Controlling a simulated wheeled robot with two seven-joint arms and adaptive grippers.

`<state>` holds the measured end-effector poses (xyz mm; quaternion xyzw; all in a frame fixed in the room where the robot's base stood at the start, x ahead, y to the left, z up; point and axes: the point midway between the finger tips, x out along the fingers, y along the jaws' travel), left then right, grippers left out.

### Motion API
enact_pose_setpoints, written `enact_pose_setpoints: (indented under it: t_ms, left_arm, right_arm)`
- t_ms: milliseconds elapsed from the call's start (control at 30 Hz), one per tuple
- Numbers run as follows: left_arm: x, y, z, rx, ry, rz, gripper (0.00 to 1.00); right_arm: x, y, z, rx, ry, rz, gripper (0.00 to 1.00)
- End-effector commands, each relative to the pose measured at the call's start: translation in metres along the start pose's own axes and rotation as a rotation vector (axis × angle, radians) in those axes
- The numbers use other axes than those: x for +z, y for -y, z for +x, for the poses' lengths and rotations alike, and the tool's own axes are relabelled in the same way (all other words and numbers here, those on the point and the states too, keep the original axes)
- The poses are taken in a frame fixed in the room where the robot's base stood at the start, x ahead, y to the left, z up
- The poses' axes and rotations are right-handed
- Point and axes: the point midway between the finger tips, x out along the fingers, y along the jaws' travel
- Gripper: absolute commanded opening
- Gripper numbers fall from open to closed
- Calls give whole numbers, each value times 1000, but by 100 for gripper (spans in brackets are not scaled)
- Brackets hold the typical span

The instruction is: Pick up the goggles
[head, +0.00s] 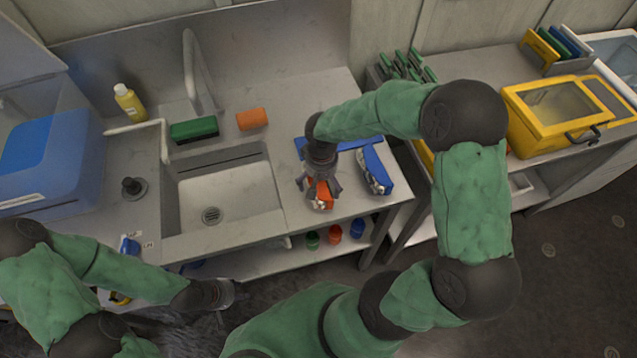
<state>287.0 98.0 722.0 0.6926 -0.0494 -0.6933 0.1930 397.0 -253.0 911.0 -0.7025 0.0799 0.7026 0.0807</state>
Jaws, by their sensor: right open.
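My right gripper (318,188) is over the counter right of the sink, pointing down, its open fingers around or just above an orange-and-whitish item (320,193). The fingers partly cover this item, and I cannot tell whether they touch it. A blue item with a grey, clear-looking face (376,172) lies just to its right. Either could be the goggles; they are too small to tell for certain. My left gripper (222,293) is low in front of the counter, away from both items; its fingers are too dark to read.
A sink (225,195) lies left of the items, with a green block (194,129) and an orange block (252,119) behind it. A flat blue thing (345,144) lies behind the gripper. Several coloured bottles (335,234) stand on the shelf below. A yellow case (555,112) sits at right.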

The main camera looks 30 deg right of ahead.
Motion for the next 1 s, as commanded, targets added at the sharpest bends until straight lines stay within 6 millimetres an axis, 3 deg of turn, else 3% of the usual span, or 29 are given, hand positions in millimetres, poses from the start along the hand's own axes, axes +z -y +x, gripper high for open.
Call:
enact_pose_setpoints:
  t_ms: [67, 100, 300, 733, 1000]
  left_arm:
    - [0, 0, 0, 0, 0, 0, 40]
    - [0, 0, 0, 0, 0, 0, 40]
    - [0, 0, 0, 0, 0, 0, 40]
    - [0, 0, -2, 0, 0, 0, 40]
    - [0, -3, -10, 0, 0, 0, 40]
  right_arm:
    - [0, 0, -1, 0, -1, 0, 100]
    - [0, 0, -1, 0, 0, 0, 94]
    - [0, 0, -1, 0, 0, 0, 41]
    - [0, 0, -4, 0, 0, -1, 40]
    - [-1, 0, -36, 0, -4, 2, 40]
